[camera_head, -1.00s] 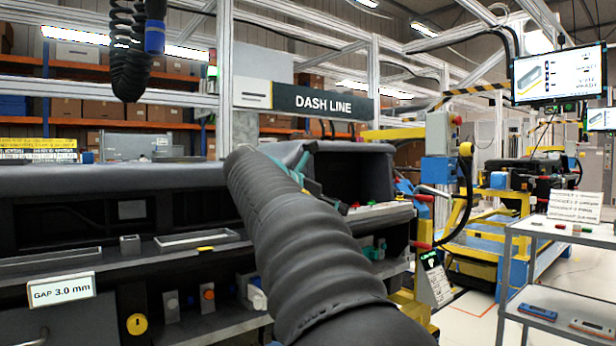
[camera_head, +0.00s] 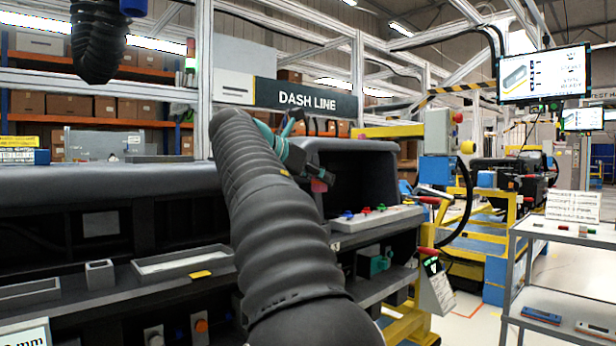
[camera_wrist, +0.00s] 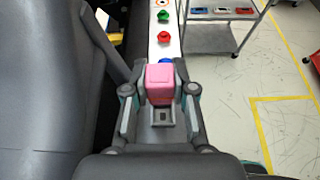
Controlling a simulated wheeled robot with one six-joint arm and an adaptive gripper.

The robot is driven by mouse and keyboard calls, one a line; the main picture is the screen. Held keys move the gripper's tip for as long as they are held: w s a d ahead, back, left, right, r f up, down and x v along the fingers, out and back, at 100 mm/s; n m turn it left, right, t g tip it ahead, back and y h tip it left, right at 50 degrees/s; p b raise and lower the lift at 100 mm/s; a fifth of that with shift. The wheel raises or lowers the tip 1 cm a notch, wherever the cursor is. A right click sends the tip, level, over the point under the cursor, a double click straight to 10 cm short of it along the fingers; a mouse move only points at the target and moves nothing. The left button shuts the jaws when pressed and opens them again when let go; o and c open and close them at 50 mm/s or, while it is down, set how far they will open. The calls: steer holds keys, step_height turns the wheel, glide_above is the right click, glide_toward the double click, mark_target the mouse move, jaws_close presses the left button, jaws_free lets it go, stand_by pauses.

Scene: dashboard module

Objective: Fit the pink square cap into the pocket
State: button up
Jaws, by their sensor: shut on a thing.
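My gripper (camera_wrist: 161,84) is shut on the pink square cap (camera_wrist: 160,76), which sits between the fingertips in the wrist view. In the head view my gripper (camera_head: 316,178) is raised at the front of the dark opening in the dashboard, above a pale panel. The cap (camera_head: 319,186) shows there as a small reddish-pink patch, partly hidden by the fingers. A small square grey open-topped holder (camera_head: 100,274) stands on the ledge at left. I cannot tell whether it is the pocket.
The pale panel (camera_head: 350,224) carries red, green and blue knobs. A long rimmed recess (camera_head: 182,264) lies on the ledge beside the small holder. The dashboard's padded top (camera_wrist: 40,95) runs close along the left. A grey cart (camera_head: 560,255) stands at right, with open floor before it.

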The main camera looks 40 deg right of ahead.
steer(key=shift+a, duration=0.2)
steer(key=shift+f+b, duration=1.8)
steer(key=shift+f, duration=1.05)
steer(key=shift+p, duration=1.3)
steer(key=shift+f+b, duration=0.4)
steer(key=shift+f, duration=0.9)
steer(key=o, duration=0.9)
